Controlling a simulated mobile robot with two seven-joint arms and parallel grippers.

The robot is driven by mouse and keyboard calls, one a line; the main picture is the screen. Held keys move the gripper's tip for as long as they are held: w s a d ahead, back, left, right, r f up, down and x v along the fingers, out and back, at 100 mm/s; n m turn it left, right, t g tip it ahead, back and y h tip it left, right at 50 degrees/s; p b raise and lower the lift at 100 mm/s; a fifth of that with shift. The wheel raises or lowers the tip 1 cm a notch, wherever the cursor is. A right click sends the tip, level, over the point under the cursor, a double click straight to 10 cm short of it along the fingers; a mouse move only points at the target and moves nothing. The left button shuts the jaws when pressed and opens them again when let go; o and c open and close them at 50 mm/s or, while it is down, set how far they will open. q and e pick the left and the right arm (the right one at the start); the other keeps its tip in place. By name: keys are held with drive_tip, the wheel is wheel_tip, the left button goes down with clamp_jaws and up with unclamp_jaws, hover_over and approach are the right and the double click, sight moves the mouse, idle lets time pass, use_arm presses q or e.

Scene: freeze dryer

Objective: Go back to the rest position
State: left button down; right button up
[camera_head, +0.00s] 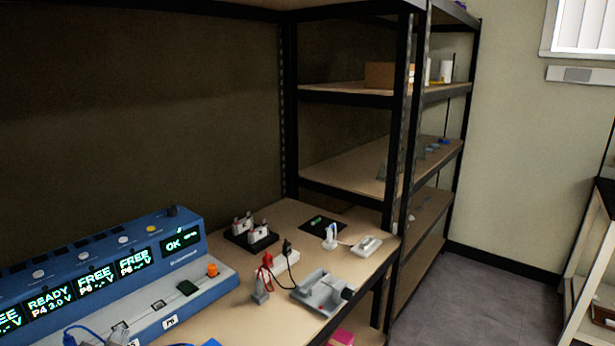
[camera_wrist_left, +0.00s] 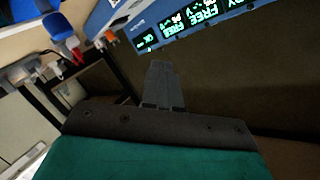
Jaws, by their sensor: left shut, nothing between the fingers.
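My left gripper (camera_wrist_left: 164,84) shows in the left wrist view. Its grey fingers are together with nothing between them, in front of a dark background. The blue instrument (camera_wrist_left: 185,22) with lit displays is at the top of that view, apart from the fingers. I cannot make out the left gripper in the head view. My right gripper is in neither view.
The blue instrument (camera_head: 185,245) stands on the wooden bench at the left. A black rack (camera_head: 250,240), a grey tray (camera_head: 322,292) and small cabled items stand to its right. A black-framed shelf (camera_head: 402,120) rises behind. Grey floor (camera_head: 480,290) is clear at the right.

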use_arm(q)
drive_tip(key=s+d+f+g, duration=0.1)
drive_tip(key=s+f+g, duration=0.1)
drive_tip(key=s+f, duration=0.1)
drive_tip(key=s+d+f+n+g+h, duration=0.1)
drive_tip(key=s+f+g, duration=0.1)
drive_tip(key=s, duration=0.2)
drive_tip(key=s+d+f+n+g+h, duration=0.1)
drive_tip(key=s+d+f+g, duration=0.1)
drive_tip(key=s+f, duration=0.1)
drive_tip(key=shift+s+f, duration=0.35)
drive_tip(key=shift+s, duration=0.05)
drive_tip(key=s+d+f+g+h, duration=0.3)
drive_tip(key=s+d+g, duration=0.25)
drive_tip(key=s, duration=0.55)
drive_tip(key=w+d+f+t+h, duration=0.2)
drive_tip(key=w+d+f+t, duration=0.1)
drive_tip(key=w+f+t, duration=0.4)
drive_tip(key=shift+w+f+t, duration=0.3)
drive_tip(key=shift+f+t, duration=0.05)
drive_tip(key=shift+f, duration=0.6)
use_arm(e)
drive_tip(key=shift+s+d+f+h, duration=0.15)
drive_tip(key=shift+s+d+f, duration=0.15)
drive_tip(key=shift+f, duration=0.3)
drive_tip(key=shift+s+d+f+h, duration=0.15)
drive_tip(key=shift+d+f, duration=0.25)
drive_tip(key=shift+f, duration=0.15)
